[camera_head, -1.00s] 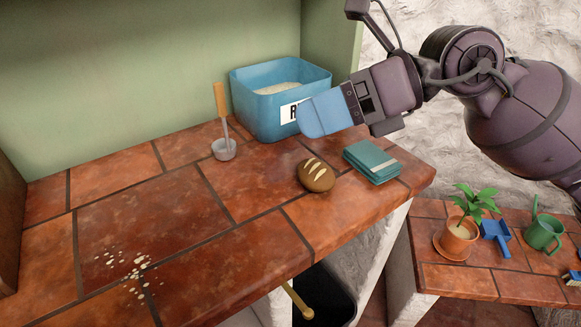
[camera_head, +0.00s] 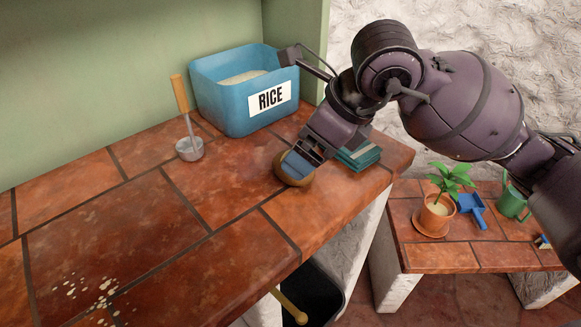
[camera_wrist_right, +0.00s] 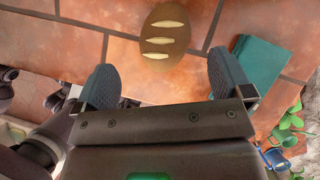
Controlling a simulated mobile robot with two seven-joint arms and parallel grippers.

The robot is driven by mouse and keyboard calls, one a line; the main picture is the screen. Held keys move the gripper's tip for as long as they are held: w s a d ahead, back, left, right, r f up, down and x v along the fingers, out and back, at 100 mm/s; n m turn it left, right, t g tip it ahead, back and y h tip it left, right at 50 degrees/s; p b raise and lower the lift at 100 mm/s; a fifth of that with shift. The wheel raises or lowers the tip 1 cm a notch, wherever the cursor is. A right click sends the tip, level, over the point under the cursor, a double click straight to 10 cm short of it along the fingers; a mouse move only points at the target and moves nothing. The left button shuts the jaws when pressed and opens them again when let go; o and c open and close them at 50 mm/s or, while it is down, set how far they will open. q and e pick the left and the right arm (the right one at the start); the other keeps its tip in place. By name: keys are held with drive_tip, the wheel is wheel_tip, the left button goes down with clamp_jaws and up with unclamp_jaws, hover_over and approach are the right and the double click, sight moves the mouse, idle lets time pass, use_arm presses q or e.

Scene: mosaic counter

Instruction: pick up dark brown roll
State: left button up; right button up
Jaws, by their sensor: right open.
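The dark brown roll (camera_head: 280,171) lies on the tiled counter, partly hidden behind my right gripper (camera_head: 299,164) in the head view. In the right wrist view the roll (camera_wrist_right: 163,38) is whole, oval, with pale score marks. My right gripper (camera_wrist_right: 163,85) is open and empty there, its two blue-grey fingers spread wide. The roll lies just beyond the fingertips, roughly centred between them. My left gripper is not in view.
A teal stack of cloths or books (camera_head: 360,157) lies close right of the roll. A blue RICE bin (camera_head: 215,105) stands behind, with a scoop (camera_head: 189,148) left of it. Spilled grains (camera_head: 100,290) lie front left. The counter's right edge is near.

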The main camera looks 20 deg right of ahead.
sight(277, 162)
drive_tip(key=shift+w+a+f, duration=0.15)
drive_tip(key=shift+f, duration=0.2)
drive_tip(key=x, duration=0.1)
drive_tip(key=b+x, duration=0.1)
drive_tip(key=x, duration=0.1)
drive_tip(key=b+x, duration=0.1)
drive_tip(key=x, duration=0.1)
drive_tip(key=shift+d+f, duration=0.1)
drive_tip(key=shift+d, duration=0.25)
drive_tip(key=shift+w+a+f, duration=0.1)
drive_tip(key=shift+r, duration=0.2)
drive_tip(key=c, duration=0.9)
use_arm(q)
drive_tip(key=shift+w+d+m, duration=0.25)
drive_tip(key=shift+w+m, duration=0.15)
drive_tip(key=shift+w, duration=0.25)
use_arm(e)
drive_tip(key=shift+c, duration=0.5)
